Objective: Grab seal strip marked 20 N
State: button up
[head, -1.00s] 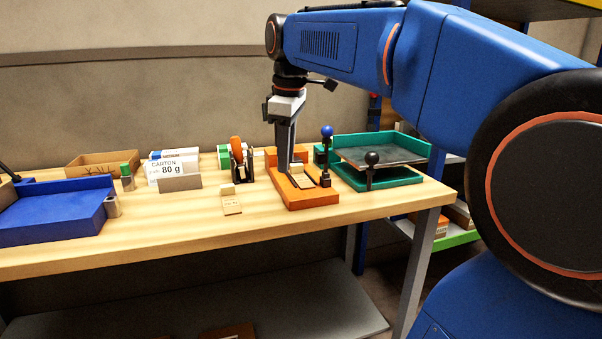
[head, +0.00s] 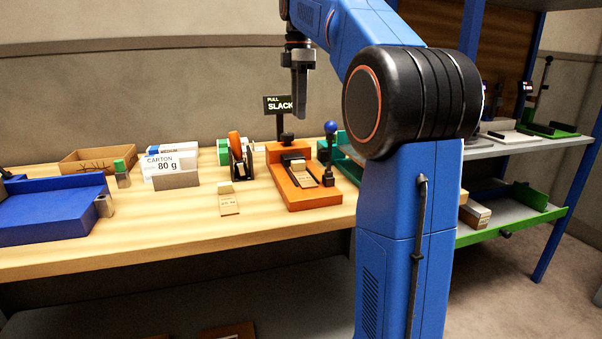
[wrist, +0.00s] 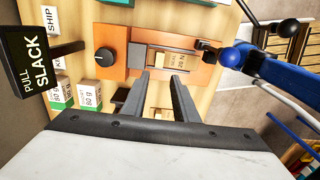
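The seal strip (head: 303,174) is tan and lies on the orange pull fixture (head: 310,202). My gripper (head: 300,115) is raised above the fixture, clear of the strip. In the wrist view my gripper (wrist: 160,76) has its two fingers apart with nothing held between them. The fixture's sign (head: 280,104) reads PULL SLACK.
A tape dispenser (head: 240,160) stands just left of the fixture. A blue-knobbed post (head: 331,128) rises at its right. The front of the bench is clear.

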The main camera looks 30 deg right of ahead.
aim_at(298, 161)
notch_tip(298, 161, down, 14)
jog(key=shift+a+f, duration=0.1)
jog(key=shift+f, duration=0.1)
dwell(0.5)
jog(key=shift+c, duration=0.4)
grip_shut()
